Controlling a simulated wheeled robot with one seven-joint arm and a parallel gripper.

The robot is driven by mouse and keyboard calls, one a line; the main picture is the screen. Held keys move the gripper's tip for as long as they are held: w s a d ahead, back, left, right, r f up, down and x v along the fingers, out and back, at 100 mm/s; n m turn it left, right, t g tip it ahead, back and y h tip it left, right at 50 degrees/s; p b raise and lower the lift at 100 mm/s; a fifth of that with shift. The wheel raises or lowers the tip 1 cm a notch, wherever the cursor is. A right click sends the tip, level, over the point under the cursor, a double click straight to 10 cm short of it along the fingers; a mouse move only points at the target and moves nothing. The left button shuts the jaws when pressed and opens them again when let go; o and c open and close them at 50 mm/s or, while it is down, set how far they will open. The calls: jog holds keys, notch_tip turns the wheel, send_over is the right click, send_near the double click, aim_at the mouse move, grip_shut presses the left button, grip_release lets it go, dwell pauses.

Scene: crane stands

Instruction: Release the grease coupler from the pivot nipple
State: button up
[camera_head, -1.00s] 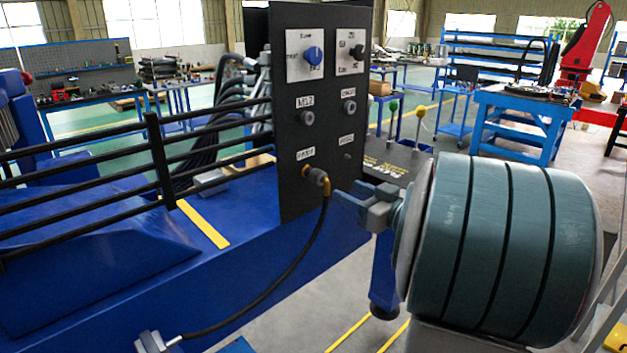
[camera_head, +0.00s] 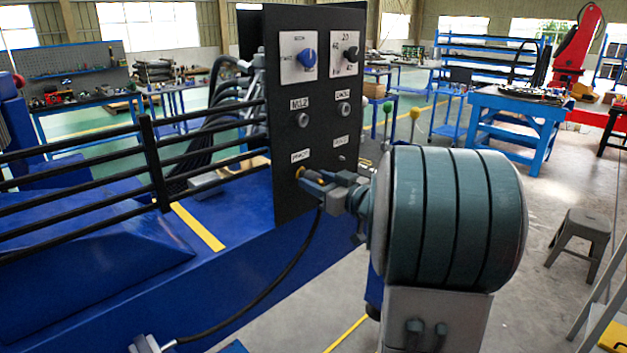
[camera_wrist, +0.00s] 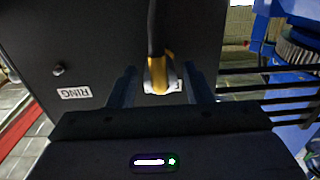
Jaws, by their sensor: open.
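The dark control panel (camera_head: 268,120) carries the pivot nipple at its lower left, under a small label that seems to read PIVOT (camera_head: 300,156). The grease coupler (camera_wrist: 160,76), grey with yellow parts, sits at that point with its black hose (camera_head: 290,262) hanging down. The nipple itself is hidden by the coupler. My gripper (camera_head: 324,184) is open at the panel. In the wrist view its two fingers (camera_wrist: 161,90) stand on either side of the coupler, with gaps visible. The head view partly hides the coupler behind the fingers.
The panel has a blue knob (camera_head: 307,57), a black knob (camera_head: 350,54) and other nipples, one by the RING label (camera_wrist: 74,93). Black rails (camera_head: 205,147) stand left of the panel. The hose runs to a fitting (camera_head: 146,344) on the blue base. A grey stool (camera_head: 580,232) stands right.

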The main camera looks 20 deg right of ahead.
aim_at(324, 184)
jog(key=c, duration=0.9)
jog(key=shift+s, duration=0.2)
jog(key=shift+v, duration=1.9)
